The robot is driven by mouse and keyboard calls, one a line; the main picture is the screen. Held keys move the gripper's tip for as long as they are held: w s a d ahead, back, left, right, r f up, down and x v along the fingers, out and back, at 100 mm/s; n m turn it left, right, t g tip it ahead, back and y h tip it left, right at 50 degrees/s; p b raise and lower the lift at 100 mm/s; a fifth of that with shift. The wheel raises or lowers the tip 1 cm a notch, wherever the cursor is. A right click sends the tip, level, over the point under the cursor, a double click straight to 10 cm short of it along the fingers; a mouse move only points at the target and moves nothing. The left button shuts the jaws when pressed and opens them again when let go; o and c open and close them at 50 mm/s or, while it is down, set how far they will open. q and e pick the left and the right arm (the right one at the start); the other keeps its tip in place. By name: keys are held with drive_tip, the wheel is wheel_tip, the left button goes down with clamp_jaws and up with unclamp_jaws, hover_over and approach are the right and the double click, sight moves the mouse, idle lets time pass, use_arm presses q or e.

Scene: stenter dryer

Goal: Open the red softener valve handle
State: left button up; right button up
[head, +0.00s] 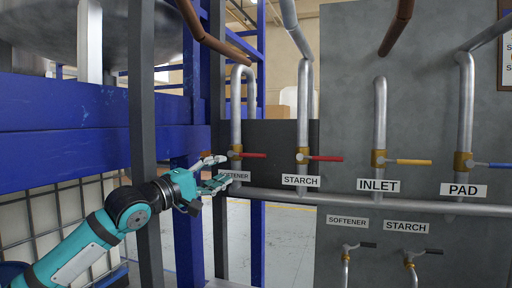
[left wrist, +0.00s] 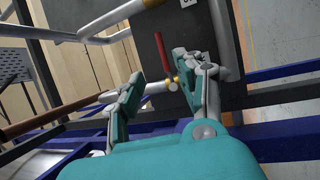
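The red softener valve handle (head: 253,155) sticks out level to the right from a brass valve on a vertical grey pipe, above the partly covered SOFTENER label (head: 238,175). My left gripper (head: 222,170) is just left of this valve, its fingers pointing at it. In the left wrist view the gripper (left wrist: 158,68) is open, with nothing held. There the red handle (left wrist: 164,58) and brass valve body (left wrist: 174,83) appear between the fingertips, closer to the right finger. I cannot tell whether a finger touches the valve. My right gripper is out of view.
A second red handle (head: 325,158) sits above the STARCH label (head: 301,181). A yellow handle (head: 412,162) and a blue handle (head: 498,165) follow rightward. A horizontal pipe (head: 340,200) runs below. A dark post (head: 143,120) and blue beams (head: 65,155) stand close to my left arm.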

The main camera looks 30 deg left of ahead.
use_arm(q)
drive_tip(key=p, duration=0.6)
approach(254, 157)
drive_tip(key=w+r, duration=0.2)
drive_tip(key=w, duration=0.3)
drive_tip(key=x, duration=0.1)
drive_tip(key=p+x, duration=0.1)
drive_tip(key=x, duration=0.1)
drive_tip(key=d+x, duration=0.1)
drive_tip(key=x, duration=0.1)
drive_tip(key=shift+f+p, duration=0.35)
drive_tip(key=shift+w, duration=0.25)
drive_tip(key=shift+c, duration=0.2)
drive_tip(key=shift+f, duration=0.1)
clamp_jaws()
